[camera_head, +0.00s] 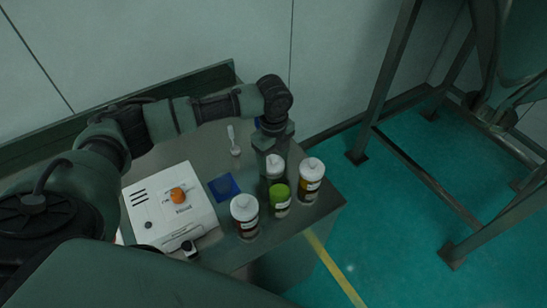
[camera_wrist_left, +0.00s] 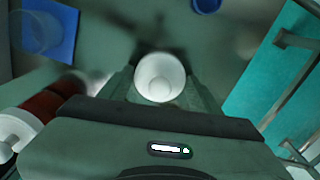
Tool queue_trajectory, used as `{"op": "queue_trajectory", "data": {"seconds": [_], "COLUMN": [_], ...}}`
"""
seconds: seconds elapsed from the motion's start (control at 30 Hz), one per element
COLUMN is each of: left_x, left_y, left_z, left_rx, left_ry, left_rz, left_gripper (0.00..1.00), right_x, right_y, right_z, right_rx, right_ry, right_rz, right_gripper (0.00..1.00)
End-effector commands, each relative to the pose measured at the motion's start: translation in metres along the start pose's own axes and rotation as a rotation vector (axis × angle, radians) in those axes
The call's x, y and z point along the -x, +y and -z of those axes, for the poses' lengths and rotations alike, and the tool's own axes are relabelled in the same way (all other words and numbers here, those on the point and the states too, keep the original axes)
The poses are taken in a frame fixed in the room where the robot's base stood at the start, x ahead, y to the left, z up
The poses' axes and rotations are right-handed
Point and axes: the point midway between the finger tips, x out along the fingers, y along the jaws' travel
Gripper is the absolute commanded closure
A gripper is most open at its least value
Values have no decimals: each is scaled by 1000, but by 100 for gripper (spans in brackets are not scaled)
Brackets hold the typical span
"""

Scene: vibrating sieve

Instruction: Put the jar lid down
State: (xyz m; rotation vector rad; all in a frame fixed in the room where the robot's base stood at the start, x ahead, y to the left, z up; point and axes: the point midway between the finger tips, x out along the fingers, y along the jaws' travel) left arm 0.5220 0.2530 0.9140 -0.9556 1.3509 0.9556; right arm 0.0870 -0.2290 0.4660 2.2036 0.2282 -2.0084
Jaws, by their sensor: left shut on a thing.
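My left gripper (camera_head: 274,158) reaches down over the right part of the table. It is shut on the white jar lid (camera_wrist_left: 160,77), which shows as a white round piece between the fingers in the left wrist view. In the head view a white piece, apparently the lid (camera_head: 274,166), shows at the fingertips, just behind a jar with a green top (camera_head: 280,194). I cannot tell whether the lid touches the table. My right gripper is out of view.
White-lidded jars stand at the front (camera_head: 244,215) and right (camera_head: 312,174). A blue square (camera_head: 224,187) lies left of them, beside a white device (camera_head: 168,212) with an orange piece on top. A white upright tool (camera_head: 233,140) stands behind. The table's right edge is close.

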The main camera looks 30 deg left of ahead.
Motion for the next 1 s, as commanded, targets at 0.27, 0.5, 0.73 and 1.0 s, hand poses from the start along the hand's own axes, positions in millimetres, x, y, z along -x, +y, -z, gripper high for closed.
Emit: {"op": "queue_trajectory", "data": {"seconds": [0.27, 0.5, 0.73, 1.0], "left_x": [-3, -2, 2, 48], "left_y": [0, 0, -1, -2], "left_z": [0, 0, 0, 0], "left_rx": [0, 0, 0, -1], "left_ry": [1, 0, 0, 0], "left_rz": [-1, 0, 1, 6], "left_gripper": [74, 15, 15, 15], "right_x": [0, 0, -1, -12], "right_y": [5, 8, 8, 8], "right_z": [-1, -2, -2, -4], "right_rx": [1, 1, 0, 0], "right_ry": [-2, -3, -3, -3], "right_rz": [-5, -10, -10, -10], "right_gripper": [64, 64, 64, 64]}}
